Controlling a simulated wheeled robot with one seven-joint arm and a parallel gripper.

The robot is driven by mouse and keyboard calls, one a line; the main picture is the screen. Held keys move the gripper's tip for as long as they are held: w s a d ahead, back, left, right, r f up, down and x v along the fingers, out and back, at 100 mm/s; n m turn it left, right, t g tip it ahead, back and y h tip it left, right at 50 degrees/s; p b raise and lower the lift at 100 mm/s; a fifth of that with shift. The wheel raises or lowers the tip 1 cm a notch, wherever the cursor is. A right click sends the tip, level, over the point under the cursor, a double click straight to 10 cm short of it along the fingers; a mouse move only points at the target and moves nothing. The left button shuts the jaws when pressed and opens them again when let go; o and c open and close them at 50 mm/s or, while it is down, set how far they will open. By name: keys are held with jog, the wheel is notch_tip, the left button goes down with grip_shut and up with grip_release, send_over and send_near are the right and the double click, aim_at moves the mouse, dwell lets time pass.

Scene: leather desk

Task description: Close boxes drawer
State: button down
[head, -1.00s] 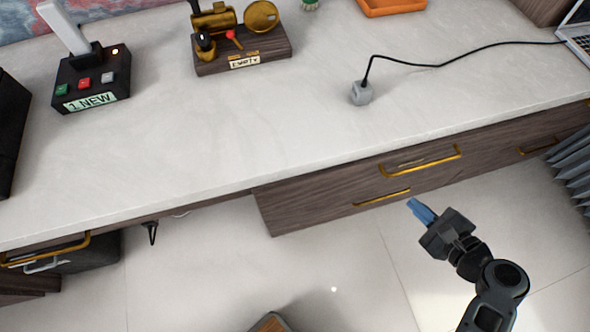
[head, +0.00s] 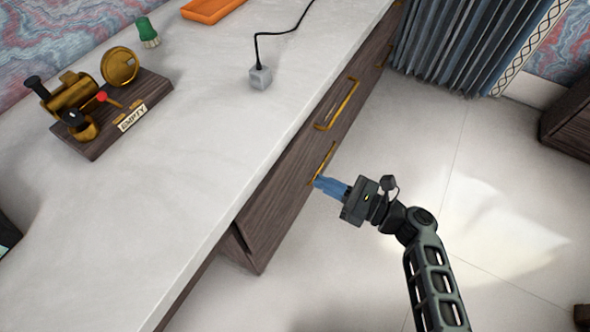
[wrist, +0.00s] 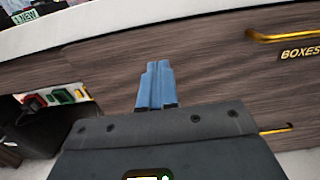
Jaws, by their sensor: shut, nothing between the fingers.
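The boxes drawer is the upper wooden drawer under the desk's edge, with a gold handle (head: 338,104). In the wrist view its handle (wrist: 285,35) is at the upper right, above a label reading "BOXES" (wrist: 300,53). The wood front looks near the desk edge; I cannot tell whether a small gap is open. My gripper (head: 317,183) has blue fingers, shut and empty, near the lower gold handle (head: 324,160). In the wrist view the fingers (wrist: 155,66) point at the wood front, left of the handles. Contact cannot be made out.
The pale desktop (head: 200,150) holds a brass device on a wooden base (head: 125,118), a grey cube with a black cable (head: 260,77), an orange tray (head: 210,9) and a green brush (head: 147,32). A curtain (head: 470,45) hangs at the back.

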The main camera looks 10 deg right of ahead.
aim_at(286, 164)
jog(key=x, duration=0.7)
jog(key=shift+w, duration=0.15)
jog(key=shift+a, duration=0.1)
jog(key=b+x, duration=0.2)
jog(key=x, duration=0.1)
jog(key=shift+w+a+f, duration=0.1)
jog(key=shift+a+f, duration=0.05)
jog(key=shift+f, duration=0.05)
jog(key=shift+w+a+r, duration=0.15)
jog(key=shift+r, duration=0.15)
jog(key=shift+a, duration=0.1)
